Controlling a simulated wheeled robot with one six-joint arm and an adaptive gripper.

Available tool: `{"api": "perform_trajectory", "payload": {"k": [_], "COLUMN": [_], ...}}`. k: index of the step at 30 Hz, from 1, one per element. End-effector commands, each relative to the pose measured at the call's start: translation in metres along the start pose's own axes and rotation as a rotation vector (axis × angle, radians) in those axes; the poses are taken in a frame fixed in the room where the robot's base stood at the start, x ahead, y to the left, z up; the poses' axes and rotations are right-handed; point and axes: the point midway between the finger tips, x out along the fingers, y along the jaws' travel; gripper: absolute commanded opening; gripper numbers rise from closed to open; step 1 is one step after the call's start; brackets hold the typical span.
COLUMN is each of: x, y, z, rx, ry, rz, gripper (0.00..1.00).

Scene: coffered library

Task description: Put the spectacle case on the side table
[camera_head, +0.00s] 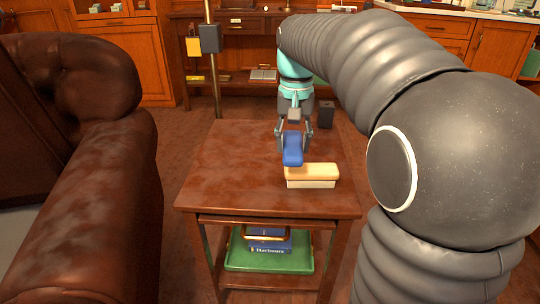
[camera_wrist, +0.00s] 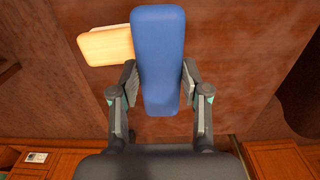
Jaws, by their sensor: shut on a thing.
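A blue spectacle case (camera_head: 292,152) is held in my gripper (camera_head: 293,137) over the side table (camera_head: 235,165). In the wrist view the blue case (camera_wrist: 158,60) stands lengthwise between the two fingers (camera_wrist: 158,90), which press on its sides. The case appears close to the tabletop, but I cannot tell whether it touches. In the head view it partly overlaps the back of a cream and tan box (camera_head: 312,176) on the table. The wrist view shows this box (camera_wrist: 105,45) just left of the case.
A brown leather armchair (camera_head: 110,170) stands left of the table. A green tray (camera_head: 268,262) with books (camera_head: 268,240) sits on the lower shelf. A floor lamp pole (camera_head: 214,80) and a desk (camera_head: 240,25) are behind. The tabletop's left side is clear.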

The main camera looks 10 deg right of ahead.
Motion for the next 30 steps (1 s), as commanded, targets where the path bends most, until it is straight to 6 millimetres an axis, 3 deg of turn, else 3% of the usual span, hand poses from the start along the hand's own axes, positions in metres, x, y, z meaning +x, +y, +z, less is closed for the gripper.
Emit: {"api": "perform_trajectory", "payload": {"k": [6,12,19,26,30], "x": [0.028,0.043,0.053,0.084,0.086], "y": [-0.033,-0.050,-0.053,-0.052,-0.052], "z": [-0.031,-0.051,-0.055,-0.055,-0.055], "rx": [-0.007,-0.003,0.000,0.001,0.001], "ry": [-0.003,0.000,0.000,-0.001,0.002], "rz": [0.001,0.000,0.000,0.000,0.000], "gripper": [0.11,0.11,0.11,0.11,0.11]}}
